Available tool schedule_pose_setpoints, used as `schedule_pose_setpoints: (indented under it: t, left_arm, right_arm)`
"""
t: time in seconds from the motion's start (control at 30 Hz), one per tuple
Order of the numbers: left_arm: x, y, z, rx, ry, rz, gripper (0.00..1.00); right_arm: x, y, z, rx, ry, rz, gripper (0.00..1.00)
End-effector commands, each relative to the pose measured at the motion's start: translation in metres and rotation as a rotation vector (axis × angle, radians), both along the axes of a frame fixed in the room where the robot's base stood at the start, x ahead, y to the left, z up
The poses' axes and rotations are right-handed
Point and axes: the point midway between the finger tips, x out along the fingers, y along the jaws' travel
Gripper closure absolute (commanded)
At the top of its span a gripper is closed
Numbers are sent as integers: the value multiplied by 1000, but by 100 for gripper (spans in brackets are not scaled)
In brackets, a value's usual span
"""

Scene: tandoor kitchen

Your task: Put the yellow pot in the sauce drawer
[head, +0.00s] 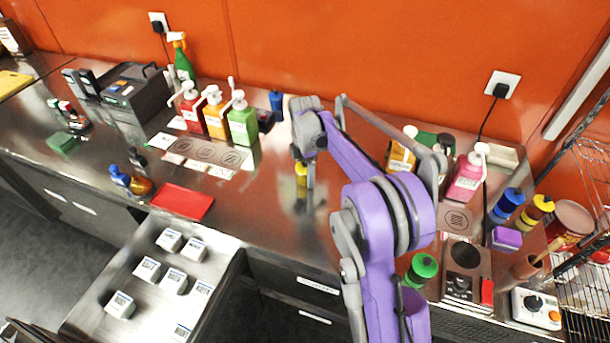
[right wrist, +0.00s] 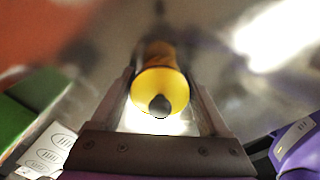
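A small yellow pot (head: 301,170) is on or just above the steel counter, left of my right gripper's lower end. In the right wrist view the yellow pot (right wrist: 150,88), with a dark knob on its round lid, is between the two fingers of my right gripper (right wrist: 162,85). I cannot tell whether the fingers press on it. In the head view my right gripper (head: 309,165) points down at the counter. An open drawer (head: 222,246) at the lower left holds several white labelled pots (head: 172,280). My left gripper is not clearly visible.
Red, orange and green pump bottles (head: 242,125) stand at the back. A red mat (head: 183,201) lies between the yellow pot and the drawer. Blue (head: 508,202) and other yellow (head: 535,211) pots stand at the right.

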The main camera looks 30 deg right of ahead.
Motion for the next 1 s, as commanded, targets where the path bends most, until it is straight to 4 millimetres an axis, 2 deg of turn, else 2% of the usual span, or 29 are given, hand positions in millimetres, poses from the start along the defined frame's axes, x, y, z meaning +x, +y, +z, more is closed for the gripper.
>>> schedule_pose_setpoints:
  t: [0.03, 0.07, 0.4, 0.77, 1.0]
  left_arm:
    - [0, 0, 0, 0, 0, 0, 100]
    - [0, 0, 0, 0, 0, 0, 100]
    - [0, 0, 0, 0, 0, 0, 100]
    - [0, 0, 0, 0, 0, 0, 100]
    - [0, 0, 1, 0, 0, 0, 100]
  right_arm:
    - [0, 0, 0, 0, 0, 0, 32]
    - [0, 0, 0, 0, 0, 0, 38]
    - [0, 0, 0, 0, 0, 0, 99]
    - [0, 0, 2, 0, 0, 0, 100]
    - [0, 0, 14, 0, 0, 0, 100]
